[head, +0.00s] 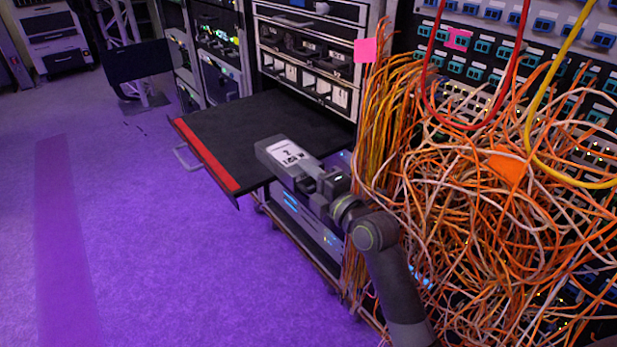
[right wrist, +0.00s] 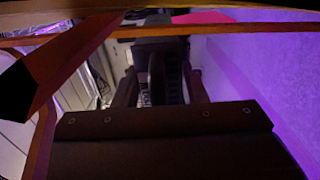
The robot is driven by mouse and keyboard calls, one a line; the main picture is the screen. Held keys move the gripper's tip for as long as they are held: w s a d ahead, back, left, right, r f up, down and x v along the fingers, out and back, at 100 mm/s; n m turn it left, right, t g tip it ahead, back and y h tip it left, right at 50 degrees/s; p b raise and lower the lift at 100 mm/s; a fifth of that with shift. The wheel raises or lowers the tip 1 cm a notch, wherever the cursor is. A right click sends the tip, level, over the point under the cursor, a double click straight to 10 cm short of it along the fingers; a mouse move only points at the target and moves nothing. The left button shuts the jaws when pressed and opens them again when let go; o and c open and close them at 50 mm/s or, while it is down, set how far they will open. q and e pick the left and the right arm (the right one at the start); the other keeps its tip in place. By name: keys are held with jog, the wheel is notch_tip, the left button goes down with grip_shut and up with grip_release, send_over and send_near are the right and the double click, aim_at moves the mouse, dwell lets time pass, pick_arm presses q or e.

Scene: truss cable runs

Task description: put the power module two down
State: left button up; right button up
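Power module two (head: 285,154) is a grey box with a white label with dark print on its top. It is at the end of my right gripper (head: 308,178), which comes in from the lower right and appears shut on its near end. The module is over the right part of a black pull-out shelf (head: 240,118) with a red front edge. I cannot tell whether it touches the shelf. In the right wrist view a large dark body (right wrist: 170,145) fills the lower part; the contact of the fingers is too dark to read. My left gripper is not in view.
A dense tangle of orange and white cables (head: 480,190) hangs just right of my arm. A red cable (head: 468,126) and a yellow cable (head: 540,150) loop across the panel. The shelf's left part is bare. Purple floor (head: 180,260) lies open at left.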

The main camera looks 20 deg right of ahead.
jog(key=o, duration=0.4)
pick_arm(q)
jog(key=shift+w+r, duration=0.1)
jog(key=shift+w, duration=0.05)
pick_arm(e)
jog(key=shift+r, duration=0.1)
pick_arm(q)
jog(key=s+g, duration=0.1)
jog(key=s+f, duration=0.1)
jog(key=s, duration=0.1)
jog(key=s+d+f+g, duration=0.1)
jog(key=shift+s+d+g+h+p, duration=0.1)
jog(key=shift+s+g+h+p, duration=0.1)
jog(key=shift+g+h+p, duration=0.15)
pick_arm(e)
jog(key=v, duration=1.2)
